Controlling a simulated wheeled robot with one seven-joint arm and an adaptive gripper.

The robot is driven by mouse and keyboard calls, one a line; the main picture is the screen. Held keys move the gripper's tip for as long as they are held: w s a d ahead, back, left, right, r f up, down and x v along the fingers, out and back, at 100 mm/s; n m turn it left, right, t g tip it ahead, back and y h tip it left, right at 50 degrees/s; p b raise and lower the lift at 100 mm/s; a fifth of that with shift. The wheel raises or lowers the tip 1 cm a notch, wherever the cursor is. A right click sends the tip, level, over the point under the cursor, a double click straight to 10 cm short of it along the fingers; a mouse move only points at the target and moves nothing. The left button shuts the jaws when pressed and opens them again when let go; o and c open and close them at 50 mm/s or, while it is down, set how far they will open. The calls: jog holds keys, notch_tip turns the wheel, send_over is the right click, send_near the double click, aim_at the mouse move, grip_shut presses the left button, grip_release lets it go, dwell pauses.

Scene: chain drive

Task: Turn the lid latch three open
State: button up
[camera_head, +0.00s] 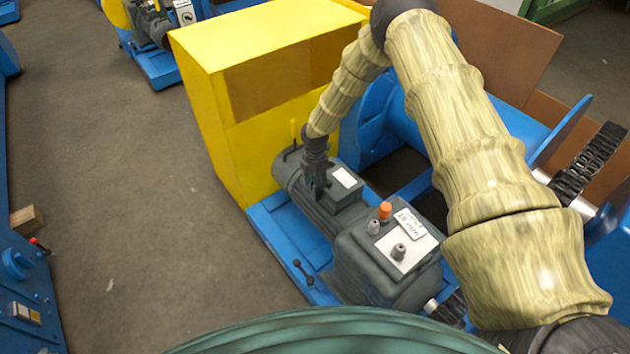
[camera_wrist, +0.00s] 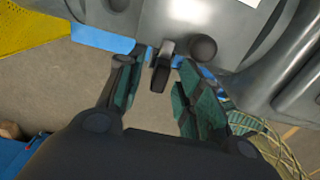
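A dark latch lever (camera_wrist: 162,68) sticks out from the edge of a grey housing (camera_wrist: 165,22) in the wrist view, with a round dark knob (camera_wrist: 203,48) just right of it. No number shows on the latch. My gripper (camera_wrist: 157,74) is open, its green-padded fingers on either side of the lever with visible gaps. In the head view my gripper (camera_head: 317,186) points down at the terminal box (camera_head: 343,194) with a white label, on top of the grey motor (camera_head: 297,186). The latch cannot be made out there.
A yellow guard box (camera_head: 228,130) stands behind the motor. A grey gearbox (camera_head: 365,270) with an orange cap (camera_head: 385,210) sits in front. My arm passes over the blue frame (camera_head: 283,238) from the right. The floor (camera_head: 130,200) at left is mostly clear.

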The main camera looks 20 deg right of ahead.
grip_shut()
jog(key=shift+m+b, duration=0.3)
jog(key=m+b, duration=0.1)
jog(key=m, duration=0.1)
jog(key=shift+f+m+b, duration=0.15)
jog(key=shift+m+b, duration=0.2)
jog(key=shift+m, duration=0.05)
jog(key=m+b, duration=0.2)
jog(key=m, duration=0.3)
jog(key=shift+w, duration=0.2)
jog(key=m+b, duration=0.1)
jog(key=m, duration=0.4)
jog(key=shift+w+d+b, duration=0.1)
jog(key=shift+b, duration=0.2)
jog(key=shift+r+m+b, duration=0.2)
jog(key=shift+m+b, duration=0.2)
jog(key=shift+m, duration=1.8)
